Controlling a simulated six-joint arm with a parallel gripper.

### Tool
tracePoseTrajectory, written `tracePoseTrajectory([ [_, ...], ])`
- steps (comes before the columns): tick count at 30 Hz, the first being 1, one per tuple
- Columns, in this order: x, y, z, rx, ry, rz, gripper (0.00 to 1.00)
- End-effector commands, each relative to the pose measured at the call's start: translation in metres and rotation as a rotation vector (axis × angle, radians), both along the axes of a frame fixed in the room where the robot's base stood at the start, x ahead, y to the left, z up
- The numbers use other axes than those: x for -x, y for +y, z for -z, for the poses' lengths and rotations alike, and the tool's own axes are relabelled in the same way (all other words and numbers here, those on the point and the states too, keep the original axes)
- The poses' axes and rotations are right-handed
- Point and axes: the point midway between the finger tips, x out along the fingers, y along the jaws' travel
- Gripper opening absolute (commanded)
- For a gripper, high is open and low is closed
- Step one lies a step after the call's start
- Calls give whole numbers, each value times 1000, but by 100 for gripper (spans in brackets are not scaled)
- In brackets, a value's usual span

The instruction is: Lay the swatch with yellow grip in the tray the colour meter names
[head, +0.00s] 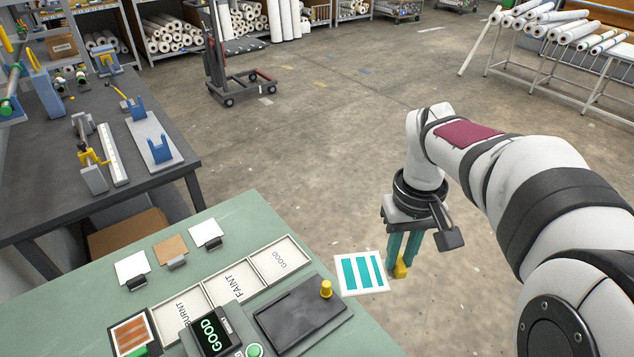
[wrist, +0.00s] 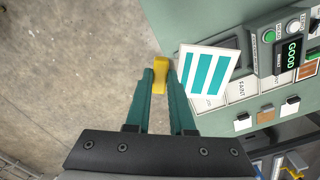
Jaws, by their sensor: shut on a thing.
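My gripper (head: 402,262) is shut on the yellow grip (head: 401,271) of a white swatch with teal stripes (head: 362,272). The wrist view shows the swatch (wrist: 207,72) flat, to the right of my fingers (wrist: 160,85). It is held up beside the green bench's right edge in the head view. The colour meter (head: 211,335) reads GOOD in green; it also shows in the wrist view (wrist: 290,54). Three pale trays stand in a row: BURNT (head: 180,310), FAINT (head: 232,290) and GOOD (head: 281,262). The GOOD tray looks empty. In the wrist view the swatch partly hides the trays.
A dark plate (head: 298,312) with a yellow knob (head: 326,289) lies in front of the trays. A brown striped swatch (head: 133,334) with a green grip lies left of BURNT. Three clipped cards (head: 171,248) stand behind. A dark workbench (head: 150,190) is at left.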

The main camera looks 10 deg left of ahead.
Motion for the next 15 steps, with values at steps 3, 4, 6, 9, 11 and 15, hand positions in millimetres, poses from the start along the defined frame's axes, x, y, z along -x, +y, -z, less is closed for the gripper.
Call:
tracePoseTrajectory([
  [3,-6,24,44,-2,9,-236,0],
  [4,-7,30,54,-2,8,-296,0],
  [6,-8,42,75,-5,5,-414,0],
  [9,-8,55,94,-7,2,-512,0],
  [11,-9,67,103,-8,1,-535,0],
  [15,-12,110,130,-7,1,-540,0],
])
